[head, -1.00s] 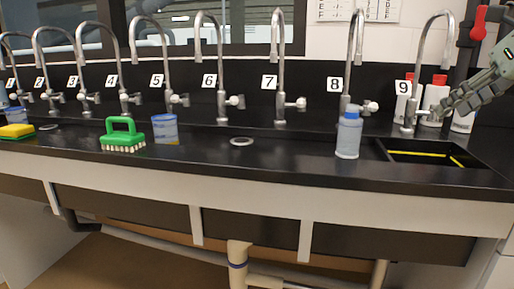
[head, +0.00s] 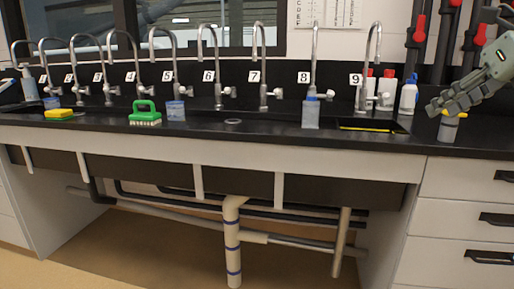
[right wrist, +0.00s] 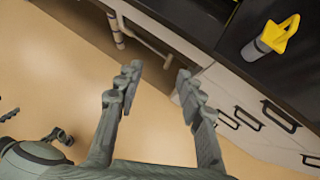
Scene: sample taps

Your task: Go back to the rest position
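My right gripper (head: 436,106) is at the right of the head view, in front of the counter's right end. In the right wrist view my right gripper (right wrist: 158,72) has its two fingers spread wide, with nothing between them and the floor below. A clear bottle with a blue cap (head: 311,110) stands upright on the black counter (head: 250,137), near tap 8.
A grey container with a yellow top (head: 450,127) stands at the counter's right; it also shows in the right wrist view (right wrist: 268,38). A green brush (head: 145,113), a blue-rimmed cup (head: 176,111) and a yellow sponge (head: 59,113) stand left. White drawers (head: 465,220) are below. The floor is clear.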

